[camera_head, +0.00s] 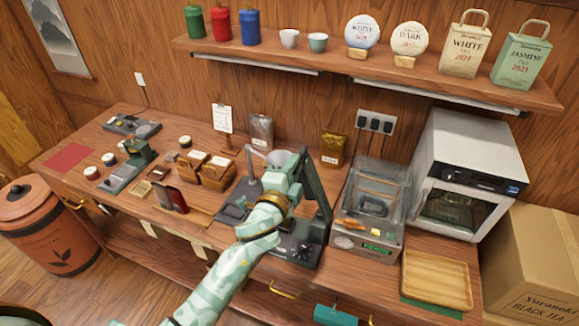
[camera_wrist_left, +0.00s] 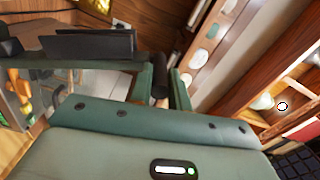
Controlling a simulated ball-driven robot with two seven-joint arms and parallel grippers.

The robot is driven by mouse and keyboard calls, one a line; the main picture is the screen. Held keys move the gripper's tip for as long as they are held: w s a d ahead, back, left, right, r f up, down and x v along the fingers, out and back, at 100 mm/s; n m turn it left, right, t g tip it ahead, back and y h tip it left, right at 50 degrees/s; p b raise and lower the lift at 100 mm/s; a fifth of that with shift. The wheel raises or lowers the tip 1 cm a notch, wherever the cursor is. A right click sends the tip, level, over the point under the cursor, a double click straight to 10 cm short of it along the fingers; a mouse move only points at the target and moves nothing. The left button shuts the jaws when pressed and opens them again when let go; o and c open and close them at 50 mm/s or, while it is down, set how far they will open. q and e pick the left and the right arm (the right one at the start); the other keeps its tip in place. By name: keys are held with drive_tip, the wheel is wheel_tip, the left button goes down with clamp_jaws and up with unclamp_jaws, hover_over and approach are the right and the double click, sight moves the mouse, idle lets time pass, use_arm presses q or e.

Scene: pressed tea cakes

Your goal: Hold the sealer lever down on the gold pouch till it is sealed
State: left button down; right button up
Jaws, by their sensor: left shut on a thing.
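The gold pouch (camera_head: 333,147) stands upright at the back of the bench, with a pale label on its front. A small gold patch shows at the top edge of the left wrist view (camera_wrist_left: 97,4). My left arm reaches over a dark machine base (camera_head: 302,245), and my left gripper (camera_head: 296,163) is in front of the pouch's left side. In the left wrist view its fingers (camera_wrist_left: 163,84) are closed around a dark round bar (camera_wrist_left: 160,80), which looks like a lever handle. I cannot tell whether this lever touches the pouch. My right gripper is not in view.
A clear-lidded machine (camera_head: 370,205) stands to the right, with a white oven (camera_head: 465,170) beyond it. A wooden tray (camera_head: 437,280) lies at the front right. A silver pouch (camera_head: 261,131) and brown boxes (camera_head: 212,170) stand left of the gripper. A shelf (camera_head: 380,66) runs above.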

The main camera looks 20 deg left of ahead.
use_arm(q)
drive_tip(key=c, duration=1.3)
unclamp_jaws()
drive_tip(key=shift+s, duration=0.1)
drive_tip(key=s+b, duration=0.1)
drive_tip(key=s, duration=0.9)
drive_tip(key=s+b, duration=0.1)
drive_tip(key=s, duration=0.5)
drive_tip(key=shift+s+a+b, duration=0.1)
drive_tip(key=shift+a+b, duration=0.15)
drive_tip(key=shift+b, duration=0.1)
